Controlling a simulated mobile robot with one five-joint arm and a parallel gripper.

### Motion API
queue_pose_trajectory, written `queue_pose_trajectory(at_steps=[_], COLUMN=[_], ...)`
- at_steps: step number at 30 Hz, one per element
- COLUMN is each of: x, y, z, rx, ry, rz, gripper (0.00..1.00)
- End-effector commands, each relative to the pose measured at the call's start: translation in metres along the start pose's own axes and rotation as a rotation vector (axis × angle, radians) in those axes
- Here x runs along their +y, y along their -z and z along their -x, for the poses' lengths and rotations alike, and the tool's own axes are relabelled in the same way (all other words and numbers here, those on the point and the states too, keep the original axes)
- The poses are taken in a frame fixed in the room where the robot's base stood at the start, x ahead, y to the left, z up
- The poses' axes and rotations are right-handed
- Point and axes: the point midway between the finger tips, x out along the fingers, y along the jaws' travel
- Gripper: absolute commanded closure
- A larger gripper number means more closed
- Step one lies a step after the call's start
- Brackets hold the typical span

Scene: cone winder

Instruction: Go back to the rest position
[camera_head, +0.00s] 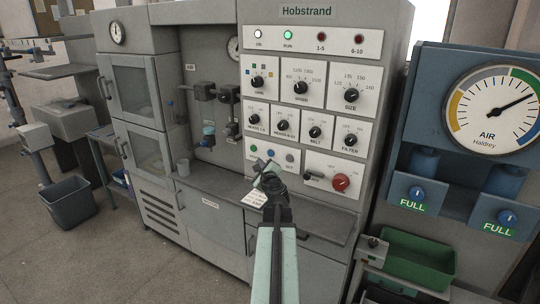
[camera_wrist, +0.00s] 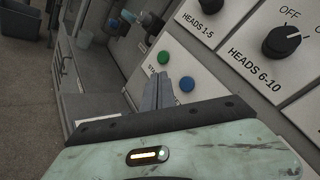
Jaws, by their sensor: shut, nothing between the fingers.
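My gripper (camera_head: 262,166) is in front of the lower control panel of the Hobstrand machine (camera_head: 305,12), with my arm reaching up from the bottom of the head view. In the wrist view the fingers (camera_wrist: 165,90) are together and empty. They point at the panel between a green button (camera_wrist: 163,57) and a blue button (camera_wrist: 187,84). I cannot tell whether the fingertips touch the panel. The panel's left lettering is partly hidden by the fingers.
A red rotary switch (camera_head: 341,182) is to the right of my gripper, with several black knobs above. A grey shelf (camera_head: 215,186) juts out below. The air gauge unit (camera_head: 493,108) and a green bin (camera_head: 418,258) stand to the right. Open floor (camera_head: 85,255) lies at the left.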

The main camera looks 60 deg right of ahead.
Motion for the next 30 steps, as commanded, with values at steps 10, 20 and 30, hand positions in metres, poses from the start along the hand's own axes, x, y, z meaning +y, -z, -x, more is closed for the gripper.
queue_pose_trajectory(at_steps=[10,20,30], x=[0.000,0.046,0.249], y=[0.000,-0.054,-0.269], z=[0.000,-0.012,0.015], rx=[0.000,-0.067,-0.352], ry=[0.000,-0.059,-0.331], rz=[0.000,0.006,0.142], gripper=[1.00,1.00,1.00])
